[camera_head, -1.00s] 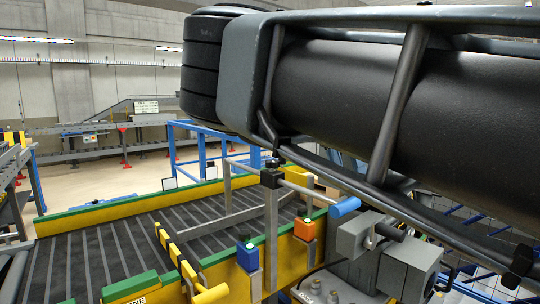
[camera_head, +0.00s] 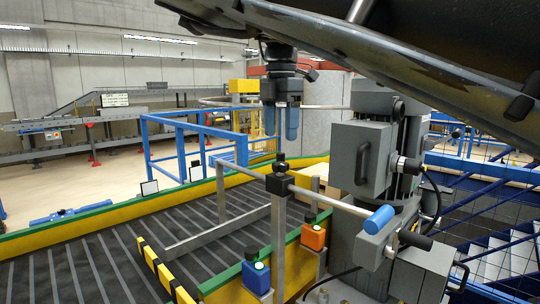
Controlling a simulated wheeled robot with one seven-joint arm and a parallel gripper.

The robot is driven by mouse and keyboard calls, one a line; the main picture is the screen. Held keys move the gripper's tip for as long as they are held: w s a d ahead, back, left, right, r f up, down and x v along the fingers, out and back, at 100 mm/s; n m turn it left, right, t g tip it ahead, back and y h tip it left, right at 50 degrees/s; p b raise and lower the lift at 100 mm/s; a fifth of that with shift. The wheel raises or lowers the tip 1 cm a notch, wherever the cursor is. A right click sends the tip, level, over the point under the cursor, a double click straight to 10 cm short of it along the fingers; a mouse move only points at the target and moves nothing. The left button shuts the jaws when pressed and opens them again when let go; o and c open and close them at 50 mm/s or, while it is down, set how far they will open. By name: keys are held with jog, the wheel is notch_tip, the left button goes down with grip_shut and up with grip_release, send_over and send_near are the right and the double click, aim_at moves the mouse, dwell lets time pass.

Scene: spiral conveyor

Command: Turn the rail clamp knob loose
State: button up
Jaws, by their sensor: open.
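A black rail clamp (camera_head: 277,184) sits on top of an upright grey post (camera_head: 278,240) beside the conveyor. A small dark knob (camera_head: 281,164) stands on top of the clamp. A thin metal rail (camera_head: 330,202) runs through the clamp and ends in a blue cap (camera_head: 380,219).
A slatted conveyor (camera_head: 95,262) with yellow and green edges lies at the left. Orange (camera_head: 313,237) and blue (camera_head: 256,277) button boxes stand near the post. A grey machine housing (camera_head: 363,158) stands close at the right. A blue frame (camera_head: 190,150) is behind.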

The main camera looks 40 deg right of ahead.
aim_at(280, 163)
notch_tip(280, 163, down, 8)
jog(key=shift+r+p, duration=0.25)
jog(key=shift+p, duration=0.2)
jog(key=c, duration=1.1)
jog(key=shift+o, duration=0.2)
